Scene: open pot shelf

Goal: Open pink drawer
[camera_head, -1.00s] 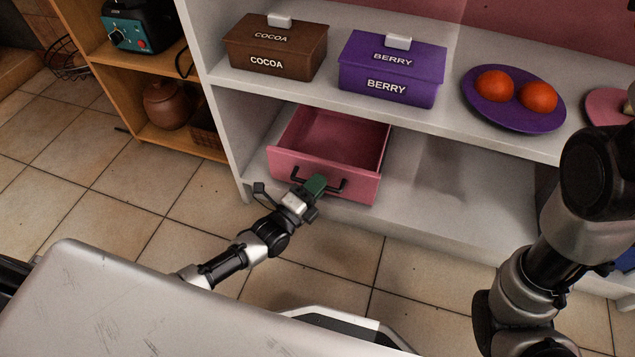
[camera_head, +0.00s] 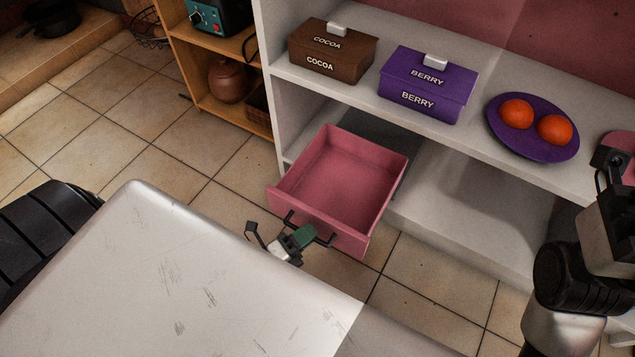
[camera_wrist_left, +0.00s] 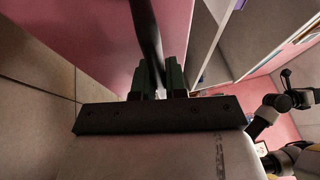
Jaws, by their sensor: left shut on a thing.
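The pink drawer (camera_head: 349,181) is pulled far out from the lower level of the white shelf, and its empty inside shows. Its dark bar handle (camera_head: 326,240) is on the front face. My left gripper (camera_head: 303,235) is at that front, with its green fingers shut on the handle. In the left wrist view the fingers (camera_wrist_left: 160,78) close on the dark handle bar (camera_wrist_left: 146,35), beside the pink drawer front (camera_wrist_left: 95,40). My right gripper (camera_head: 612,160) is at the right edge, away from the drawer; its jaws are not clear.
A brown cocoa box (camera_head: 331,53), a purple berry box (camera_head: 427,85) and a purple plate (camera_head: 558,153) with two oranges stand on the shelf (camera_head: 470,130) above. A wooden rack (camera_head: 215,85) stands at the left. The tiled floor (camera_head: 150,140) left of the drawer is clear.

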